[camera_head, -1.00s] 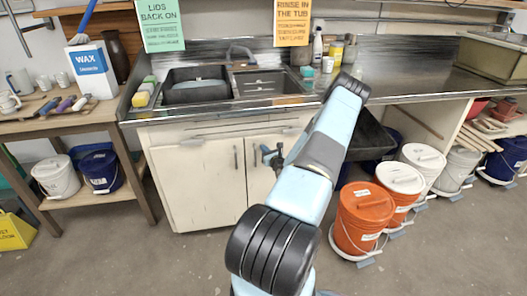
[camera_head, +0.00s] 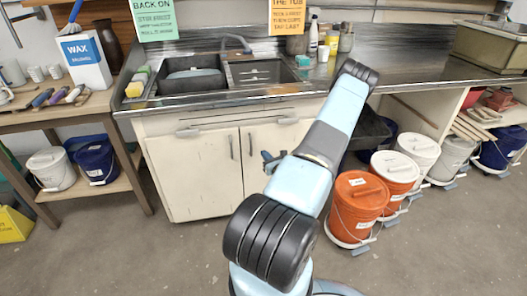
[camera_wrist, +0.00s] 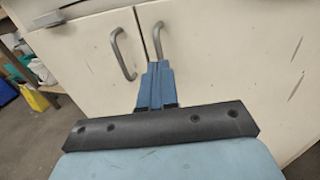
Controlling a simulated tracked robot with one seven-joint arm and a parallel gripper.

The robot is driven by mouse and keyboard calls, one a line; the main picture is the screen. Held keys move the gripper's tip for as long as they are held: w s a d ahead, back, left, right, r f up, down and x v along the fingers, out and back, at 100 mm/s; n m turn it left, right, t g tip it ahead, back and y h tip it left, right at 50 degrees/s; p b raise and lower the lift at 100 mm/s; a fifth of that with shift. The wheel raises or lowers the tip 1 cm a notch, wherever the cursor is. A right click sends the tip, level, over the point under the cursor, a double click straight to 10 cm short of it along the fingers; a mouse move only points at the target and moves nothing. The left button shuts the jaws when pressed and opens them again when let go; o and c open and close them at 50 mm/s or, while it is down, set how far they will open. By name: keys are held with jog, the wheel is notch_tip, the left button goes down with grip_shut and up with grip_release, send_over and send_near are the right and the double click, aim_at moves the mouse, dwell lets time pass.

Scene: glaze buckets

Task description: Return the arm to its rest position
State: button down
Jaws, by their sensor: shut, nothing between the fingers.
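My gripper (camera_head: 268,161) shows in the head view in front of the white cabinet doors, partly hidden behind my own raised arm. In the wrist view my gripper (camera_wrist: 156,68) has its blue fingers together, with nothing between them. It points at the cabinet doors (camera_wrist: 215,50), near their two metal handles. I cannot tell how far the fingertips are from the doors. My arm rises from the lower middle of the head view, bends near the counter edge, and folds back down to the gripper.
Orange buckets (camera_head: 357,207) and white buckets (camera_head: 418,150) stand on low dollies to the right of my arm. A wooden side table (camera_head: 62,124) stands at left. The floor in front of the cabinet is open.

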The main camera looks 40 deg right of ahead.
jog(key=shift+s+a, duration=0.25)
jog(key=shift+s, duration=0.15)
jog(key=w+a+r+n+g+y, duration=0.1)
jog(key=w+a+r+n+y, duration=0.3)
jog(key=a+r+n+y, duration=0.35)
jog(key=w+a+r+n+g+y, duration=0.1)
jog(key=w+a+r+n+y, duration=0.35)
jog(key=a+r, duration=0.45)
jog(key=s+a+r+n+g+y, duration=0.2)
jog(key=a+r+n+g, duration=0.25)
jog(key=a+r, duration=0.2)
jog(key=s+a+r+n+g+y, duration=0.2)
jog(key=a+r+n+g+y, duration=0.15)
jog(key=a+r+n, duration=0.35)
jog(key=s+a+r+n+g+h, duration=0.6)
jog(key=s+a+r+n, duration=0.2)
jog(key=s+a, duration=0.4)
jog(key=s+r+n+t+h, duration=0.4)
jog(key=s+r+n+h, duration=0.3)
jog(key=s, duration=0.5)
jog(key=shift+s+d+r, duration=0.25)
jog(key=shift+d+r, duration=0.2)
jog(key=shift+r, duration=0.85)
